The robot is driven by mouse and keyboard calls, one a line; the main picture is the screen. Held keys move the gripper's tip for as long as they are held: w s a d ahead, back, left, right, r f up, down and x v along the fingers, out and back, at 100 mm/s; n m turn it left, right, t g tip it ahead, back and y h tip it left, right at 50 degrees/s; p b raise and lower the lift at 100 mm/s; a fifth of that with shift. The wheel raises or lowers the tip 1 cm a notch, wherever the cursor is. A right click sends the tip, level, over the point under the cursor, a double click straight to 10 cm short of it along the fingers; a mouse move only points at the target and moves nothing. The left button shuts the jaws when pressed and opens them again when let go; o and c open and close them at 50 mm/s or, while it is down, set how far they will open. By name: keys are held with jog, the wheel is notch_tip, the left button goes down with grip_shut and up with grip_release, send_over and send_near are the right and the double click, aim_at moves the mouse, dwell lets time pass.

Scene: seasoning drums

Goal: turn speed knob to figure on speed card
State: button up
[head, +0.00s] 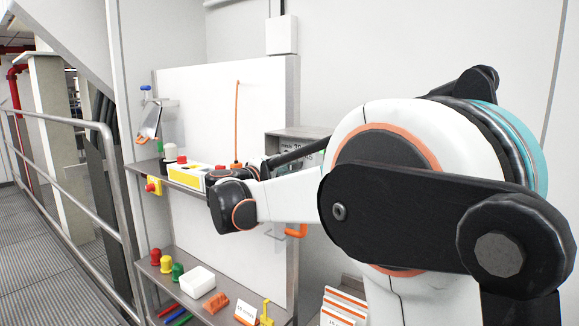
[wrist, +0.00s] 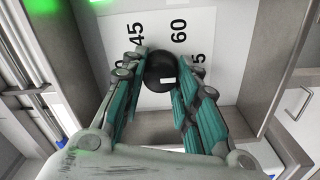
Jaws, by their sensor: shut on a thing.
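The black round speed knob (wrist: 158,73) shows in the wrist view in front of a white dial plate (wrist: 120,25). The plate carries the figures 45 and 60 and, at the right, a partly hidden figure ending in 5. A small white mark shows on the knob. My gripper (wrist: 162,66) has its teal-padded fingers on both sides of the knob and is shut on it. In the head view my arm hides the knob and most of my gripper. A white card (head: 246,312) stands on the low shelf; its print is too small to read.
A grey box with lettering (head: 300,132) is on the wall beside my arm. The upper shelf holds a yellow-and-white box (head: 186,177). A metal railing (head: 112,190) runs along the left.

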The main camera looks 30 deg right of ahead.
jog(key=shift+f+n, duration=0.1)
jog(key=shift+n, duration=0.2)
jog(key=n+b, duration=0.1)
jog(key=n, duration=0.4)
jog(key=shift+b, duration=0.3)
jog(key=n+b, duration=0.1)
jog(key=n, duration=0.5)
dwell(0.5)
jog(key=o, duration=1.1)
jog(key=shift+c, duration=0.2)
jog(key=shift+a, duration=0.1)
